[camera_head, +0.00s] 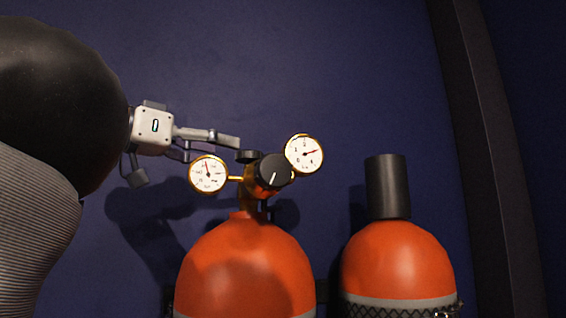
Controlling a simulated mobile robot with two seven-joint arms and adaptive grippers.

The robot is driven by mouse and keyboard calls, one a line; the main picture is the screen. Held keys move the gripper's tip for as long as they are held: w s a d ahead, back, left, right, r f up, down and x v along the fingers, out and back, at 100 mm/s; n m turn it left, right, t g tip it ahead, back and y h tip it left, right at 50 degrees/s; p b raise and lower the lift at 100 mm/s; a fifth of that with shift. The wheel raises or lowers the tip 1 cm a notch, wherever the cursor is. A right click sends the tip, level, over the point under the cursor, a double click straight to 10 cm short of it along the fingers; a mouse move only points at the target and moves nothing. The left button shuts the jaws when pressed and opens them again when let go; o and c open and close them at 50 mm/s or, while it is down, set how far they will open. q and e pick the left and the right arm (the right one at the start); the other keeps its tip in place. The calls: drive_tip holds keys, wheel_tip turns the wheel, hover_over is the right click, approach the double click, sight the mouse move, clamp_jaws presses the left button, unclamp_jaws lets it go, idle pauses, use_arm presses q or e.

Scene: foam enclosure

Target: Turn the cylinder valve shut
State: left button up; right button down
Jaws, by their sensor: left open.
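An orange cylinder (245,262) stands upright at lower centre. On its neck sits a brass fitting with a round black knob (273,172) that bears a pale line. A smaller dark knob (248,156) is just behind it to the left. A left gauge (208,174) and a right gauge (304,154) flank the knobs. My left gripper (190,157) is open and empty, coming in from the left. One finger reaches above the left gauge, close to the smaller knob; I cannot tell whether they touch. The other finger hangs lower left. My right gripper is not in view.
A second orange cylinder (397,262) with a black cap (387,186) stands to the right, held by a grey band. A dark blue wall (330,70) is behind. A dark post (482,150) rises at the right. The space above the gauges is clear.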

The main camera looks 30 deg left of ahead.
sight(238, 154)
use_arm(q)
drive_tip(key=x, duration=0.7)
drive_tip(key=shift+w+d, duration=0.15)
drive_tip(key=shift+w, duration=0.25)
drive_tip(key=shift+f, duration=0.1)
drive_tip(key=c, duration=1.2)
